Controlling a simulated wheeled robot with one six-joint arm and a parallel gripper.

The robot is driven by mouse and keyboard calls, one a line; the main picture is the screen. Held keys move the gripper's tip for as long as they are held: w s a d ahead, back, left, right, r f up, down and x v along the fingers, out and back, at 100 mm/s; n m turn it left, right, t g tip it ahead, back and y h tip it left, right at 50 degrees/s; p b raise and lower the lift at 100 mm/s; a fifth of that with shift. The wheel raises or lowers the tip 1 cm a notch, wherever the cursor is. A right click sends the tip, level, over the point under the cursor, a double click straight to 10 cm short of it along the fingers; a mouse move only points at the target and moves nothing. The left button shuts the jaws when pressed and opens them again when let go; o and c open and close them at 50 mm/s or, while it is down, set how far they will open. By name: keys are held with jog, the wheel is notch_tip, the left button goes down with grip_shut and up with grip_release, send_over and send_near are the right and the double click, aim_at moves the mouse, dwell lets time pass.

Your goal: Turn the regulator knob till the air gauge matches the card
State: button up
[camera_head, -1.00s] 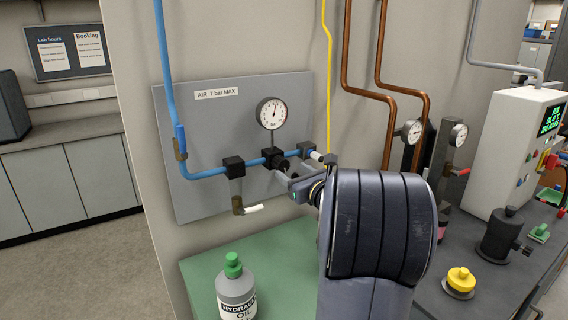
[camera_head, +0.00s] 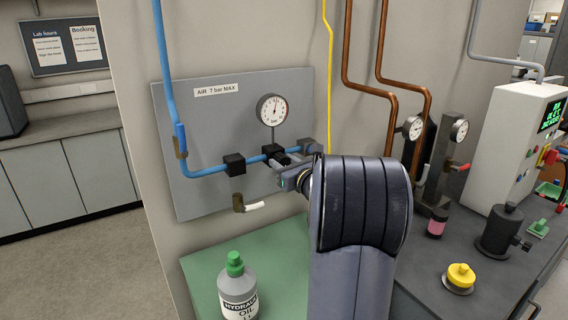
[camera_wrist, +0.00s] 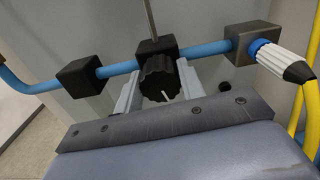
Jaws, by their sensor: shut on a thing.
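The round air gauge (camera_head: 272,110) stands on a thin stem above the blue air line, its needle pointing roughly straight up. Its numbers are too small to read. The black ribbed regulator knob (camera_wrist: 160,80) sits under the gauge stem, with a white mark low on its face. My gripper (camera_head: 280,160) reaches it from the front right. In the wrist view its two grey fingers stand on either side of the knob, shut on it. In the head view the gripper mostly hides the knob. I cannot make out a card showing a gauge setting.
A hydraulic oil bottle (camera_head: 237,285) stands on the green top below. Copper pipes (camera_head: 381,60) rise at the right.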

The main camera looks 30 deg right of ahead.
jog(key=c, duration=0.3)
jog(key=shift+f+b, duration=0.15)
jog(key=shift+b, duration=0.2)
jog(key=shift+f+n+b, duration=0.1)
jog(key=shift+n+b, duration=0.2)
jog(key=shift+b, duration=0.1)
jog(key=n+b, duration=0.1)
jog(key=b, duration=0.1)
jog(key=n+b, duration=0.1)
jog(key=b, duration=0.2)
jog(key=shift+f+n, duration=0.2)
jog(key=shift+n, duration=0.1)
jog(key=n+b, duration=0.3)
jog(key=b, duration=0.1)
jog(key=shift+r+b, duration=0.1)
jog(key=shift+b, duration=0.3)
jog(key=n+b, duration=0.2)
jog(key=shift+r+n+b, duration=0.15)
jog(key=shift+n+b, duration=0.15)
jog(key=shift+b, duration=0.1)
jog(key=shift+r, duration=0.1)
